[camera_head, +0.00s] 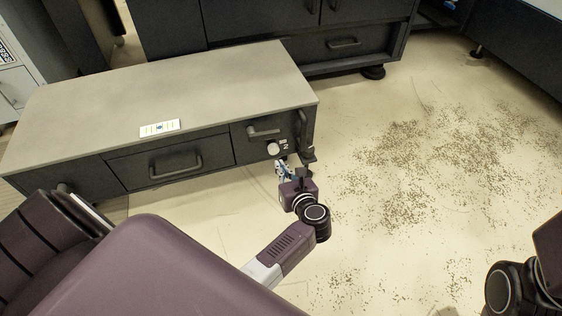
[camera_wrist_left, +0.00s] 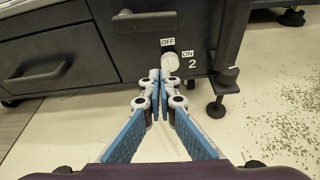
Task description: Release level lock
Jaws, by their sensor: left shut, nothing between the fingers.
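A pale round knob (camera_head: 273,148) is on the dark front panel at the right end of the grey-topped cabinet (camera_head: 170,88). In the left wrist view the knob (camera_wrist_left: 169,60) sits below an OFF label (camera_wrist_left: 167,42) and left of an ON label (camera_wrist_left: 187,54). My left gripper (camera_head: 282,166) is just in front of and below the knob. In the left wrist view the blue-padded fingers of my left gripper (camera_wrist_left: 160,75) are shut, empty, with tips close to the knob's lower edge; I cannot tell whether they touch it. My right gripper is out of view.
A bar handle (camera_head: 263,131) is above the knob, and a drawer handle (camera_head: 176,166) is to the left. A dark post (camera_wrist_left: 229,50) stands just right of the knob. A white labelled plate (camera_head: 159,128) lies on the cabinet top. Speckled floor (camera_head: 400,170) is open at right.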

